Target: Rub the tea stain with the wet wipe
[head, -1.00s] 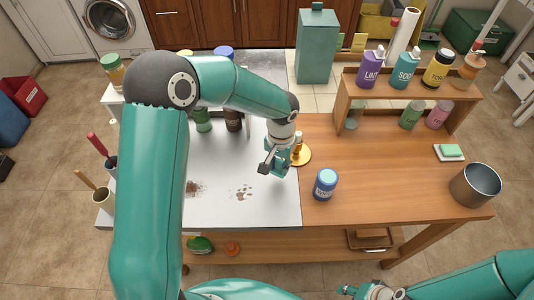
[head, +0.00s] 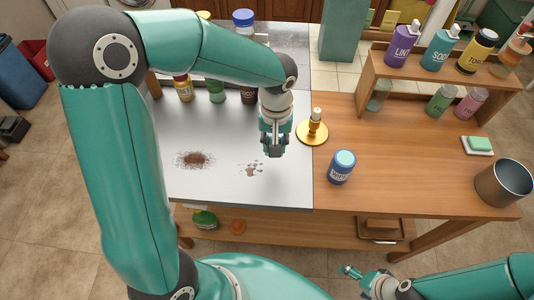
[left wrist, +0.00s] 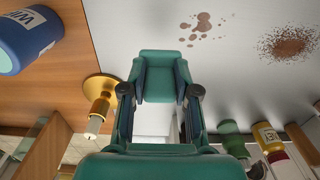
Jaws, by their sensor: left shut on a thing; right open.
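My left gripper (head: 275,147) points down over the metal worktop, right of and beyond the stains. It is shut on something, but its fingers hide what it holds. In the left wrist view the fingers (left wrist: 160,75) close in front, with a pale patch behind them. I cannot make out a wet wipe. A blotchy brown stain (head: 251,168) lies near the gripper. A denser speckled brown patch (head: 193,159) lies to its left. I cannot be sure which is tea. Both show in the left wrist view (left wrist: 199,28) (left wrist: 288,42). My right gripper (head: 352,272) is open at the bottom.
A blue canister (head: 342,168) stands on the wooden top, right of the metal. A brass stand (head: 314,132) is close beside the gripper. Several bottles (head: 216,90) line the back. A sponge dish (head: 477,146) and metal pot (head: 503,182) are at right. Metal around the stains is clear.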

